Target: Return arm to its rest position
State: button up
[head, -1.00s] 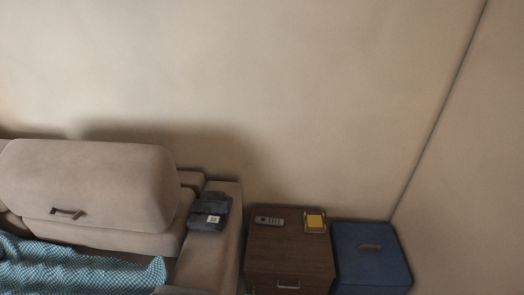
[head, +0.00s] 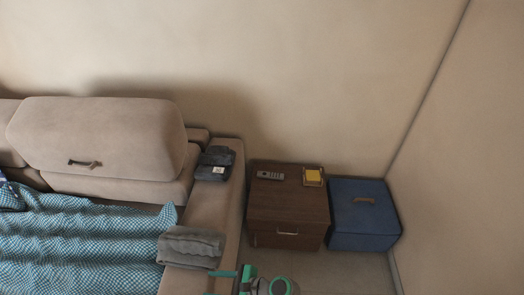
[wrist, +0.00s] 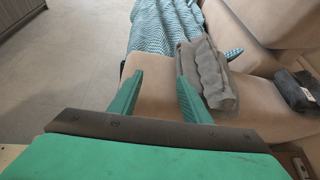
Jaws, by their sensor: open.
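My gripper (head: 216,284) shows at the bottom edge of the head view, by the outer side of the sofa's armrest. In the wrist view my gripper (wrist: 157,95) has its two teal fingers spread apart, with nothing between them. A grey folded cloth (head: 192,248) lies on the front of the armrest (head: 222,205). In the wrist view the cloth (wrist: 207,75) lies just beyond the right finger, which overlaps its near edge in the picture; I cannot tell whether they touch.
A blue checked blanket (head: 85,245) covers the sofa seat. A dark folded item (head: 214,163) lies farther back on the armrest. A brown nightstand (head: 288,208) holds a remote (head: 270,175) and a yellow item (head: 313,176). A blue box (head: 364,215) stands beside it.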

jog(key=s+d+f+n+t+h, duration=0.5)
jog(key=s+d+n+t+h, duration=0.15)
jog(key=s+d+h, duration=0.45)
jog(key=s+d+r+n+t, duration=0.1)
jog(key=s+r+n+t, duration=0.1)
jog(key=r, duration=0.5)
jog(key=s+d+r+n+t+h, duration=0.1)
jog(key=s+d+r+n+t, duration=0.1)
jog(key=s+r+n, duration=0.2)
jog(key=s+d+r+n+t, duration=0.1)
jog(key=s+r+n+t, duration=0.1)
jog(key=r+n, duration=0.4)
notch_tip(320, 180, up, 4)
jog(key=shift+s+d+f+h, duration=0.15)
jog(key=shift+s+d+h, duration=0.2)
jog(key=shift+s, duration=0.5)
jog(key=shift+c, duration=1.4)
